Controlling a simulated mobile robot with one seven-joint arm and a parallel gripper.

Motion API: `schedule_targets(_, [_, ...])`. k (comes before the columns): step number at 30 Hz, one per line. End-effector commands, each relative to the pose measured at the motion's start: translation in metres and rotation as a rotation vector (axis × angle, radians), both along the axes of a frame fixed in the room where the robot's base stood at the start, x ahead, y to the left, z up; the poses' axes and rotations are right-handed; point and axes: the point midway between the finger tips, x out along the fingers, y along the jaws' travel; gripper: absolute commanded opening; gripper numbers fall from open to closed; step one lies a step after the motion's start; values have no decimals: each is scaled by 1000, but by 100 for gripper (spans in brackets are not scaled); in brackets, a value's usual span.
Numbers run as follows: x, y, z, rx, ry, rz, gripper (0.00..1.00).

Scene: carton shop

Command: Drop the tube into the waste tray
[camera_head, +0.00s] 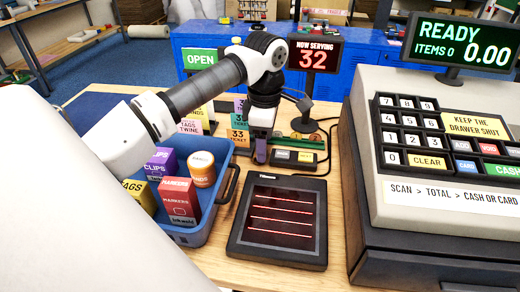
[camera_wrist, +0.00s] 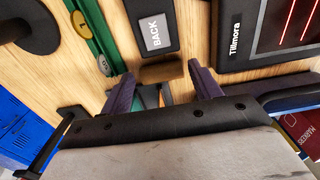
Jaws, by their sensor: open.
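My gripper (camera_head: 260,150) is low over the counter, left of the BACK button box, with its fingers pointing down. In the wrist view the two purple fingers (camera_wrist: 163,87) are spread apart. A short brown piece (camera_wrist: 161,71) lies near the fingertips, by the end of the button box; I cannot tell whether it is the tube or whether a finger touches it. It is not clearly visible in the head view. I cannot make out a waste tray in either view.
A blue bin (camera_head: 190,236) holds boxes and an orange tub (camera_head: 203,169).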

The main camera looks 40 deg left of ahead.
Motion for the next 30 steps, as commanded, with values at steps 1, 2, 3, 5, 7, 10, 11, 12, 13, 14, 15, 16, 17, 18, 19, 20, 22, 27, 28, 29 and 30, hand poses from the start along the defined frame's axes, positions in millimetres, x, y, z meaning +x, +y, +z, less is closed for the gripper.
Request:
schedule_targets(1, [-1,-1,-6,-3,2,-1,63])
schedule_targets(2, [0,-1,-10,-2,0,-1,63])
schedule_targets(3, [0,-1,-14,-1,-1,-1,63])
schedule_targets(5, [0,-1,-17,-1,-1,0,63])
schedule_targets(7, [0,0,-18,0,0,0,63])
schedule_targets(10, [0,0,-18,0,0,0,63])
schedule_targets(11, [0,0,-18,0,0,0,60])
schedule_targets(12, [0,0,-18,0,0,0,55])
schedule_targets(13, [0,0,-18,0,0,0,51])
schedule_targets(14, [0,0,-18,0,0,0,47])
schedule_targets(15, [0,0,-18,0,0,0,42])
schedule_targets(16, [0,0,-18,1,-1,0,38])
schedule_targets(17, [0,0,-18,0,0,0,34])
schedule_targets(18, [0,0,-18,0,0,0,30])
schedule_targets(19, [0,0,-18,0,0,0,30])
schedule_targets(20, [0,0,-18,1,-1,0,26])
schedule_targets(22, [0,0,-18,1,-1,0,26])
schedule_targets(27, [0,0,-15,1,-1,0,26])
schedule_targets(28, [0,0,-13,1,-1,0,26])
schedule_targets(29, [0,0,-11,1,-1,0,26])
schedule_targets(30, [0,0,-7,1,-1,0,26])
